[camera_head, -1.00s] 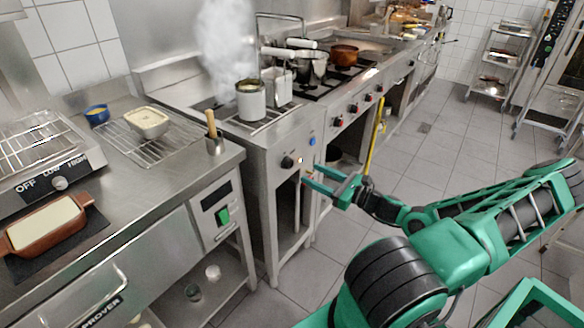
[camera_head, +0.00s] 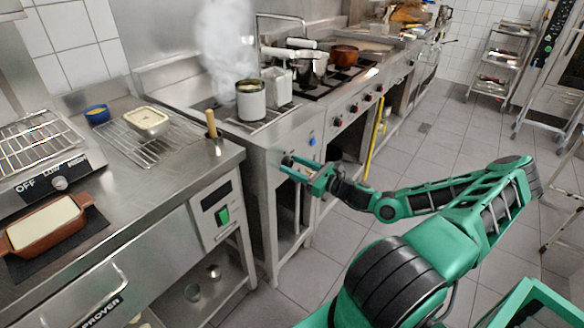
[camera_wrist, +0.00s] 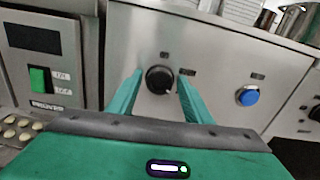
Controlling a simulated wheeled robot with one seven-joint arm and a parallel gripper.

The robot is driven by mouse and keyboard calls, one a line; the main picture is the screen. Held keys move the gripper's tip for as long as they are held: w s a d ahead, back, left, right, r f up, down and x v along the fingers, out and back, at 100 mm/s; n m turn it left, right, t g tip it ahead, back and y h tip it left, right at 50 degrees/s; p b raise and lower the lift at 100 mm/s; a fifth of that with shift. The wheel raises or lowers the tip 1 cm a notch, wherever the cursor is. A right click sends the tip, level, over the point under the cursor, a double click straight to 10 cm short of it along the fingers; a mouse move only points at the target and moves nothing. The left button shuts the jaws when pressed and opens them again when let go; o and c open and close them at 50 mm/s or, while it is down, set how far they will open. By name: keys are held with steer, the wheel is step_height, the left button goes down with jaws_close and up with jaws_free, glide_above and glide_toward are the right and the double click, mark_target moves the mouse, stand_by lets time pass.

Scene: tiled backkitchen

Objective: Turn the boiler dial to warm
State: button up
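The dial (camera_wrist: 159,80) is a round black knob on a steel front panel (camera_wrist: 215,60), in the upper middle of the wrist view. Small labels sit above it and to its right, too small to read. My gripper (camera_head: 290,167) is at this panel, below the steaming pot (camera_head: 250,100). In the wrist view its two green fingers stand on the left and right of the dial, with a gap visible on each side. The gripper is open and holds nothing. In the head view the fingers largely cover the dial.
A blue button (camera_wrist: 247,95) is right of the dial. Left of the panel is a counter unit with a green switch (camera_head: 223,216). A warmer knob (camera_head: 60,183) marked OFF, LOW and HIGH sits far left. Stove knobs (camera_head: 352,109) are farther back.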

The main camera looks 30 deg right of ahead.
steer(key=c, duration=0.7)
steer(key=shift+c, duration=0.2)
steer(key=n, duration=0.5)
steer(key=shift+n, duration=0.4)
steer(key=n, duration=0.6)
steer(key=shift+a+f, duration=0.1)
steer(key=o, duration=1)
steer(key=shift+o, duration=0.2)
